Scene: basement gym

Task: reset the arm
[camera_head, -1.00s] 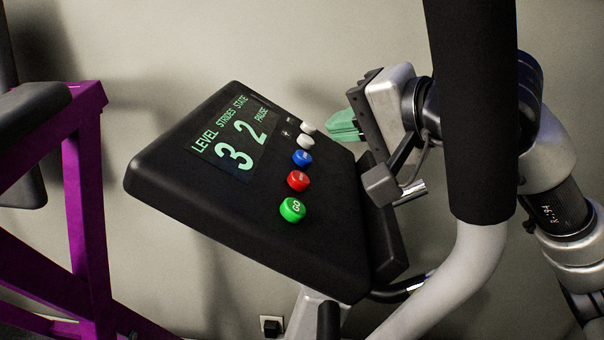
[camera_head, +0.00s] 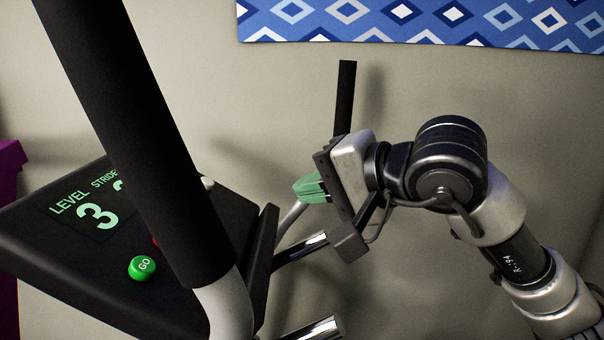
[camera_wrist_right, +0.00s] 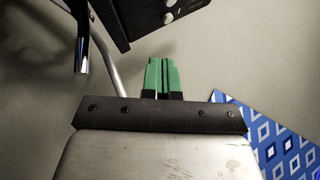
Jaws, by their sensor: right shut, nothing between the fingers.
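My right gripper (camera_head: 309,188) is right of the exercise machine's console in the head view, with its green fingers pointing left. The fingers are together with nothing between them. They also show closed in the right wrist view (camera_wrist_right: 162,77), with the wall behind. My right arm (camera_head: 500,225) comes in from the lower right. The console (camera_head: 60,262) is black and tilted, with a display reading a large 3 and a green GO button (camera_head: 142,267). The fingertips are apart from the console. My left gripper is not in view.
A black padded handle (camera_head: 130,130) crosses in front of the console and hides part of its display and buttons. Another upright black grip (camera_head: 345,98) stands behind my gripper. A blue patterned hanging (camera_head: 430,22) is on the wall. Metal bars (camera_head: 300,250) lie below the gripper.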

